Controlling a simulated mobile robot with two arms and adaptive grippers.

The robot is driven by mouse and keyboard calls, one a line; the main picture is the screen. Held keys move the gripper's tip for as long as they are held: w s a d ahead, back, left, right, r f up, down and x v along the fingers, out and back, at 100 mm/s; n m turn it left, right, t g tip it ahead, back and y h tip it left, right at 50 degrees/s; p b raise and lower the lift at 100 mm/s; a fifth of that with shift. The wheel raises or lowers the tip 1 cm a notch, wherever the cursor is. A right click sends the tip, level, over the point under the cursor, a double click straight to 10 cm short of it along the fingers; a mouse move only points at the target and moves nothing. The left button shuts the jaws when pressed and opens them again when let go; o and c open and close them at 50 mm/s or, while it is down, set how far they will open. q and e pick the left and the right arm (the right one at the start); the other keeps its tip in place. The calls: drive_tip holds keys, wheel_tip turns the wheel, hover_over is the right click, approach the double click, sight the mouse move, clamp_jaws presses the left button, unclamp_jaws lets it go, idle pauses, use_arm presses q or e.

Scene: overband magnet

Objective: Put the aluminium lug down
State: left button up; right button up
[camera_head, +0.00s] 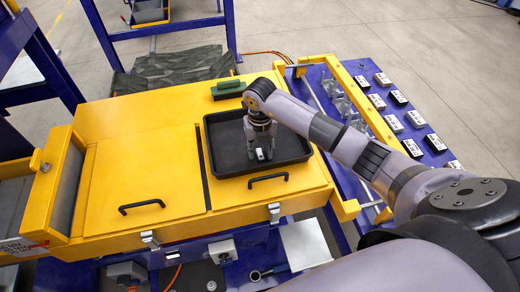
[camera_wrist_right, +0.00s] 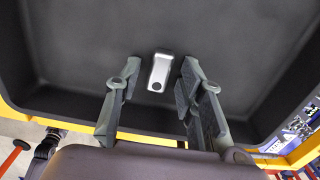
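The aluminium lug (camera_wrist_right: 160,72) is a small light-grey piece with a dark hole near one end. It lies in the black tray (camera_head: 288,172) on the yellow machine cover. In the head view the lug (camera_head: 261,154) shows small just below the fingers. My right gripper (camera_head: 262,146) reaches down into the tray above the lug. In the right wrist view its two fingers (camera_wrist_right: 160,80) stand apart on either side of the lug, with a gap on each side. My left gripper is not in view.
A green block (camera_head: 228,89) lies on the cover behind the tray. Black handles (camera_head: 268,178) stand up near the front edge. To the right, a blue panel (camera_head: 372,120) carries several labelled blocks and metal brackets. The yellow cover (camera_head: 150,165) left of the tray is mostly clear.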

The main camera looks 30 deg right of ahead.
sight(260, 153)
drive_tip(key=shift+r, duration=0.55)
wheel_tip(260, 153, up, 11)
drive_tip(key=b, duration=0.1)
drive_tip(key=shift+r, duration=0.1)
idle(0.4)
